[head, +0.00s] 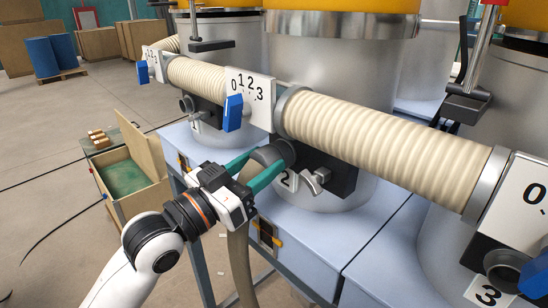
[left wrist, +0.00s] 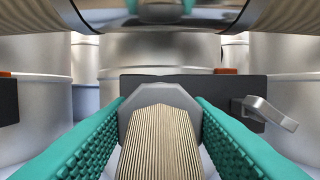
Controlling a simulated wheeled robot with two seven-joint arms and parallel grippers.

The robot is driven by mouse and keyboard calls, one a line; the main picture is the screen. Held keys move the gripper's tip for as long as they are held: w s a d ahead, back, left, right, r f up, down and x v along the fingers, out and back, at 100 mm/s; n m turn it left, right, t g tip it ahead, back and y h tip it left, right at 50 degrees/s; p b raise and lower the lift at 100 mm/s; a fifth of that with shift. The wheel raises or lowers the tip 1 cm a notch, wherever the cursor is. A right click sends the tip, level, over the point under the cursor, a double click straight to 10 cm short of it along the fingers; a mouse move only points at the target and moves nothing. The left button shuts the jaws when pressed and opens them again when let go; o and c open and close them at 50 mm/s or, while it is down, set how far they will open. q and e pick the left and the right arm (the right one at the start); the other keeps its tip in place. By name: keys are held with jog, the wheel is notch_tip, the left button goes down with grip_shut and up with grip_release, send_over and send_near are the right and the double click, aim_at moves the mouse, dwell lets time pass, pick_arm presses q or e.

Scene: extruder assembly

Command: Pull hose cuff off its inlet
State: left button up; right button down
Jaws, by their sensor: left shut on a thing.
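The hose cuff (head: 268,155) is a dark grey collar at the black inlet (head: 287,148) beside the label 2. In the left wrist view the grey cuff (left wrist: 160,93) sits in front of a dark block, with the ribbed beige hose (left wrist: 160,145) running toward me. The hose (head: 238,262) hangs below my gripper in the head view. My left gripper (head: 262,168) has its teal fingers on both sides of the cuff and is shut on it. The cuff's far end is hidden, so I cannot tell how far it sits on the inlet. My right gripper is not in view.
A silver lever (head: 316,181) sticks out right of the inlet, close to the fingers. A large ribbed pipe (head: 385,135) and a number plate (head: 251,100) with a blue tag (head: 233,113) are above.

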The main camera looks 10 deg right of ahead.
pick_arm(q)
jog(key=shift+s+a, duration=0.3)
jog(key=shift+a, duration=0.2)
jog(key=r+v, duration=0.1)
jog(key=v, duration=0.6)
jog(key=shift+s+a+r, duration=0.2)
